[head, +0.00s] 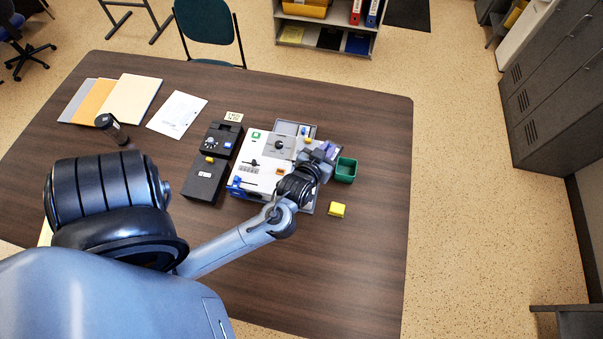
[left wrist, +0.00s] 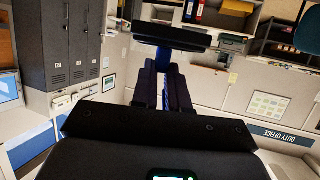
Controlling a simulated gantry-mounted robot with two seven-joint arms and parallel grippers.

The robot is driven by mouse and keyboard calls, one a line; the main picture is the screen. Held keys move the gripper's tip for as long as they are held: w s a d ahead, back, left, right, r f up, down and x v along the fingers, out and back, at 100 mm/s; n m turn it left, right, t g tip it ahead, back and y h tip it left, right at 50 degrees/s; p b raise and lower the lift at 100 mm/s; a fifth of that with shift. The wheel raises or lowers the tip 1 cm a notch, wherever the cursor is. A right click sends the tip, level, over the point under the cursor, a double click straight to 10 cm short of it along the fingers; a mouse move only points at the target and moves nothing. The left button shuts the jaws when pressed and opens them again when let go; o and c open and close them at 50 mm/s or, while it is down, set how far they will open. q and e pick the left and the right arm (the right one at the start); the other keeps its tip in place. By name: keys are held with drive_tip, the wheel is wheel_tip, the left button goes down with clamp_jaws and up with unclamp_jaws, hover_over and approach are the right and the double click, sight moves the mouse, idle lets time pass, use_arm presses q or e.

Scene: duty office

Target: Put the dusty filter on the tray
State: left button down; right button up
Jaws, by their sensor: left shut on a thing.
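My left gripper (head: 326,152) is over the right edge of the white panel unit in the head view. In the left wrist view, the left gripper (left wrist: 164,88) is shut on a blue part of a thing with a wide dark plate, which looks like the dusty filter (left wrist: 170,36). In the head view a small purple-blue patch shows at the fingertips, and the gripper hides most of the held thing. A shallow grey tray (head: 291,127) sits at the back of the white panel unit. I cannot tell if the held thing touches anything. My right gripper is not in view.
The white panel unit (head: 250,166) carries knobs and small coloured parts. A green open box (head: 346,168) and a yellow block (head: 337,210) are to the right. Black boxes (head: 205,180) stand at its left. Papers (head: 177,113) lie at the back left. The table's right side is clear.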

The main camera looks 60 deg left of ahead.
use_arm(q)
drive_tip(key=s+a+f+n+g+y+b, duration=0.1)
drive_tip(key=s+a+f+b, duration=0.1)
drive_tip(key=f+b, duration=0.4)
drive_tip(key=s+a+f+n+g+y+b, duration=0.1)
drive_tip(key=a+f+b, duration=0.4)
drive_tip(key=f, duration=0.5)
drive_tip(key=shift+s+a+f+n+g+y+b, duration=0.35)
drive_tip(key=shift+s+n+b, duration=0.35)
drive_tip(key=shift+s+b, duration=0.5)
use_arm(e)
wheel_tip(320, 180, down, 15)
use_arm(q)
drive_tip(key=shift+d, duration=0.1)
drive_tip(key=shift+f+b, duration=0.35)
drive_tip(key=shift+f, duration=2.35)
wheel_tip(320, 180, down, 3)
drive_tip(key=shift+r, duration=0.1)
drive_tip(key=shift+f, duration=0.65)
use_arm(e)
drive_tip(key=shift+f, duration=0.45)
use_arm(q)
drive_tip(key=shift+f, duration=0.1)
